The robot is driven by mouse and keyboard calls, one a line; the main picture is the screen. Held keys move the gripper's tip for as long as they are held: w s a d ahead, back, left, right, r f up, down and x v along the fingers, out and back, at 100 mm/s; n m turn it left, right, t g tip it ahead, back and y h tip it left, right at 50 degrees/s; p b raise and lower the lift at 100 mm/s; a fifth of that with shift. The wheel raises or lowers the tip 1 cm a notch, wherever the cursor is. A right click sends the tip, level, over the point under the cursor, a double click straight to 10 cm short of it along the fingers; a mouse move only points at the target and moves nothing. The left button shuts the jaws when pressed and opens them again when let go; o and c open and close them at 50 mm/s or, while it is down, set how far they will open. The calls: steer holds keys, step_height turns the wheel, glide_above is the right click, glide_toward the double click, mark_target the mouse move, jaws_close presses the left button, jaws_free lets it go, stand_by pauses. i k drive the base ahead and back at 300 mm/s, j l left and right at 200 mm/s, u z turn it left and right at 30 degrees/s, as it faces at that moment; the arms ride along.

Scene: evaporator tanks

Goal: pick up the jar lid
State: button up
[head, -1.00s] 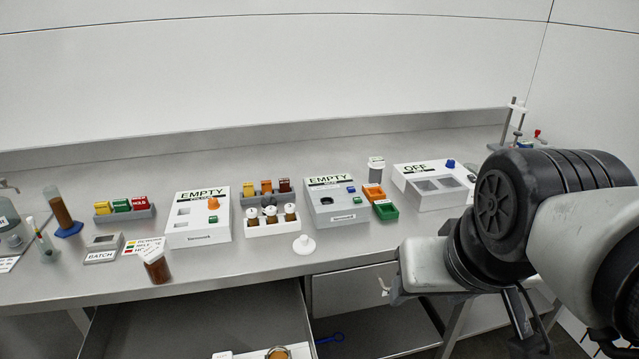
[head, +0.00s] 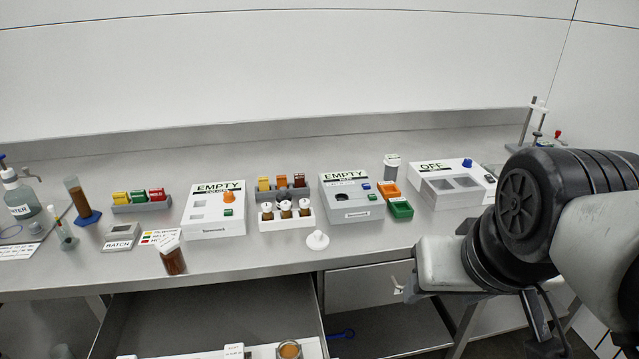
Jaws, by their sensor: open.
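A small white round lid with a raised knob (head: 317,240) lies on the steel counter near its front edge, just in front of the white rack of capped vials. It looks like the jar lid. My arm comes in from the right, and its bulky joints fill the right side of the view. A brown jar with a white top or label (head: 172,257) stands to the left near the counter edge.
The vial rack (head: 287,219) and two boxes marked EMPTY, left (head: 215,211) and right (head: 351,199), stand behind the lid. Below, an open drawer (head: 215,315) juts out, holding an amber round item (head: 289,350). Bare counter lies left and right of the lid.

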mark_target(318, 241)
steer(key=i+l+u, duration=0.1)
steer(key=l+u, duration=0.35)
steer(key=u, duration=0.25)
steer(key=l+u, duration=0.3)
